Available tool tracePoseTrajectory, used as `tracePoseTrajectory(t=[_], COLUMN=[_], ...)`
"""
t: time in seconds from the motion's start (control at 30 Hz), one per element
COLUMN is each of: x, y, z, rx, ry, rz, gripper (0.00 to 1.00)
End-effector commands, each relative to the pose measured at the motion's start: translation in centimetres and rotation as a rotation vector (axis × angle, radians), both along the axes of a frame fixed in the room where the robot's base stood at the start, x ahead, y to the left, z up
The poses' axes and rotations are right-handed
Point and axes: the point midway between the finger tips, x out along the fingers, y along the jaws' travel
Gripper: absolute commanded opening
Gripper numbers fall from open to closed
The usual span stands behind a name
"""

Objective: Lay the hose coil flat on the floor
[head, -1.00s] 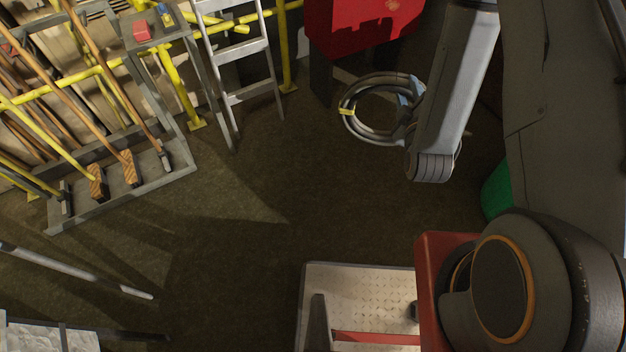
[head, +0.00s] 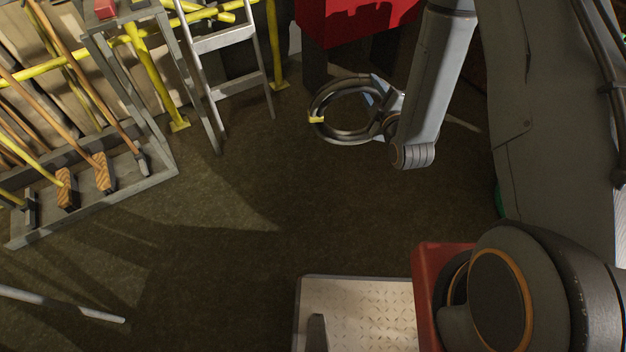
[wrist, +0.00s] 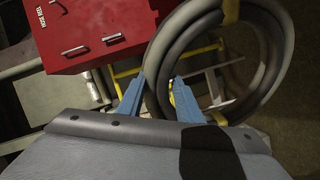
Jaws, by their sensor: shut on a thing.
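The hose coil (head: 321,102) is a dark grey ring with a yellow tie on its left side. In the head view it hangs in my gripper (head: 381,92), in front of the red cabinet and above the dark floor. In the wrist view the coil (wrist: 268,62) rises upright on the right, with its yellow tie at the top. The blue fingers of my gripper (wrist: 156,88) are shut on its near side. How high the coil is above the floor is hard to tell. The floor (head: 270,190) below and left of it is bare.
A red cabinet (head: 350,22) stands behind the coil, also large in the wrist view (wrist: 95,30). A step ladder (head: 228,40) and a grey tool rack (head: 120,195) with brooms stand at the left. A tread-plate platform (head: 365,310) is at the bottom. The mid floor is clear.

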Motion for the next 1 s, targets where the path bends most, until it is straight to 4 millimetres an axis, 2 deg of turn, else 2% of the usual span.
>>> tracePoseTrajectory(t=[0.03,0.1,1.0], x=[0.7,1.4,9.1], y=[0.4,0.8,6.8], z=[-1.4,-2.6,-17.8], rx=[0.001,0.000,0.002], ry=[-0.004,-0.003,-0.005], rz=[0.012,0.027,0.244], gripper=[0.00,0.00,0.00])
